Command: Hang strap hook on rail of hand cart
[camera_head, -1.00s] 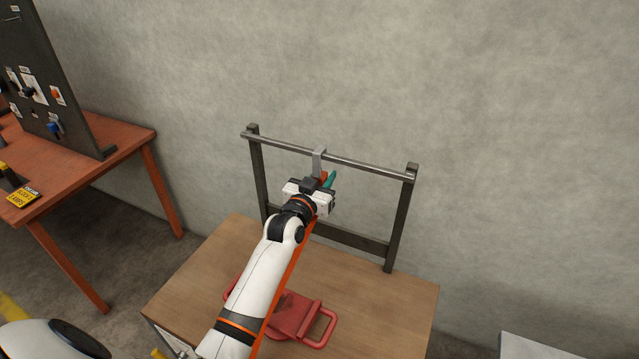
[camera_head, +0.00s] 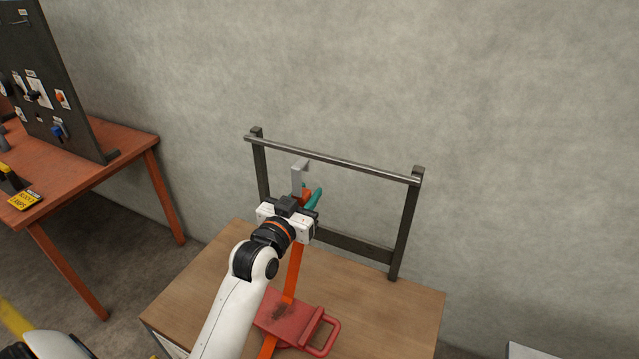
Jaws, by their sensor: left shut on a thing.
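The hand cart has a wooden top (camera_head: 375,305) and a dark upright frame with a grey metal rail (camera_head: 365,170) across it. My left gripper (camera_head: 299,204) is shut on the strap hook and stands above the cart top. The grey hook (camera_head: 298,180) points up from the gripper, its bent top just below the rail in the picture and apart from it. A small orange part and a teal part (camera_head: 314,195) show by the fingers. The orange strap (camera_head: 293,272) hangs from the gripper down to the cart top. My right gripper is out of view.
An orange-red table (camera_head: 80,175) with a dark tool board (camera_head: 60,85) stands at the left. A grey wall is behind the cart. The cart top's right side is clear.

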